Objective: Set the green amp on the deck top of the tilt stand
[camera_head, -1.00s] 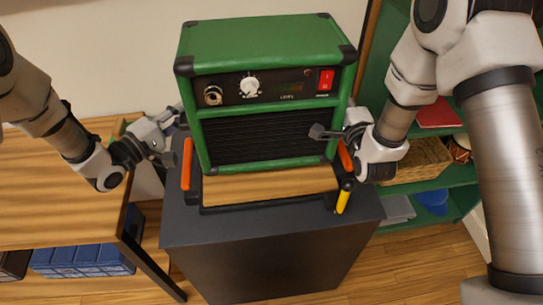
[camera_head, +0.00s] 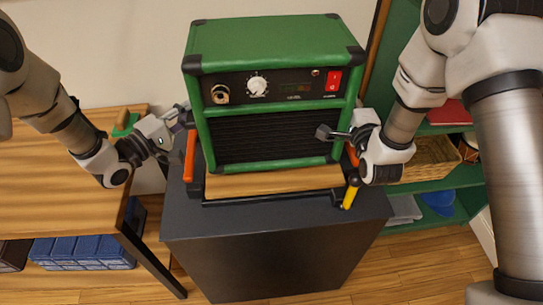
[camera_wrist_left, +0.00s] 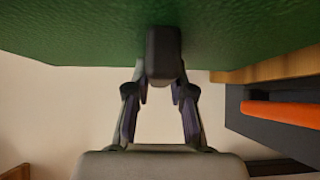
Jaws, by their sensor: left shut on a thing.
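The green amp (camera_head: 265,45), with black corners, a dark grille and a red switch, is upright over the tilt stand's wooden deck top (camera_head: 270,185). I cannot tell whether its underside touches the deck. My left gripper (camera_head: 181,116) is at the amp's left side, shut on it; its tips are partly hidden. In the left wrist view the gripper (camera_wrist_left: 160,100) meets a black part below the green panel (camera_wrist_left: 80,30). My right gripper (camera_head: 335,134) is at the amp's right side, one finger before the grille; the other is hidden.
The stand has an orange bar (camera_head: 189,157) at left and a yellow-handled lever (camera_head: 350,192) at right, on a dark cabinet (camera_head: 275,262). A wooden table (camera_head: 60,185) is at left. Green shelves (camera_head: 440,190) with a basket (camera_head: 425,163) are at right.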

